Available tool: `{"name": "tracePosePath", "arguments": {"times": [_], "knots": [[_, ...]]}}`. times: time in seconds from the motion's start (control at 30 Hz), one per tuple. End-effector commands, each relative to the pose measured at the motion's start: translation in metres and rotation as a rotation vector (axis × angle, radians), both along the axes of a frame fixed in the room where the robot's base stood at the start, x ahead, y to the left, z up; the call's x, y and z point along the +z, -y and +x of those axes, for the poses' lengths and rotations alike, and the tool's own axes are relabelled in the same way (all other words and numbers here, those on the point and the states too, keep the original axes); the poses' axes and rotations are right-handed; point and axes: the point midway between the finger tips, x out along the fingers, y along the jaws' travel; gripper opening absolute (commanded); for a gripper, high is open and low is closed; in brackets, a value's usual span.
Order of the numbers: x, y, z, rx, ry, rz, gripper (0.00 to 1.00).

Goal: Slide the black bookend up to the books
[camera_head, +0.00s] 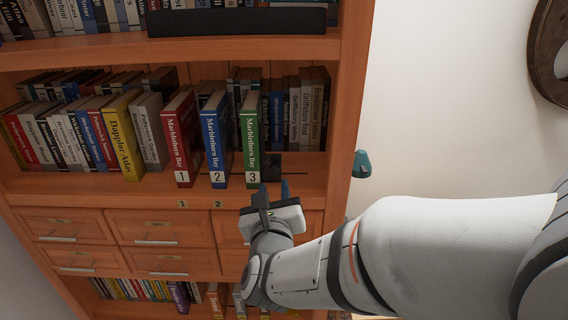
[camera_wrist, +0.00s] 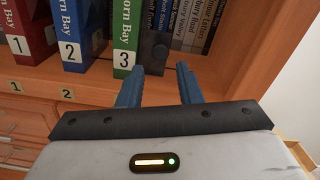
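The black bookend (camera_head: 272,166) stands on the middle shelf just right of the green book 3 (camera_head: 250,140). It also shows in the wrist view (camera_wrist: 154,50), between the green book and a row behind. I cannot tell whether it touches the green book. The red book 1 (camera_head: 180,138) and blue book 2 (camera_head: 215,138) stand upright to the left, with gaps between them. My gripper (camera_head: 274,189) is at the shelf's front edge, before the bookend. Its two blue fingers are apart and empty in the wrist view (camera_wrist: 160,70).
Small number labels 1 (camera_head: 183,203) and 2 (camera_head: 217,204) mark the shelf edge. More books stand behind and left, including the yellow atlas (camera_head: 124,138). The case's side panel (camera_head: 345,130) rises at the right. Bare shelf (camera_head: 305,168) lies right of the bookend.

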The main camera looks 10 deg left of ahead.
Motion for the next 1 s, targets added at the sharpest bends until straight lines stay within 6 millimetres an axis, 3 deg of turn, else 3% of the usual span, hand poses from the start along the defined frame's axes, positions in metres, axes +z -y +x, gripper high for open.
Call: {"name": "tracePosePath", "arguments": {"times": [0.3,0.7,1.0], "knots": [[0.001,-0.011,0.047,-0.001,-0.001,-0.004,0.32],[0.000,-0.014,0.057,0.004,0.000,-0.003,0.32],[0.000,-0.014,0.057,0.004,0.000,-0.003,0.09]]}}
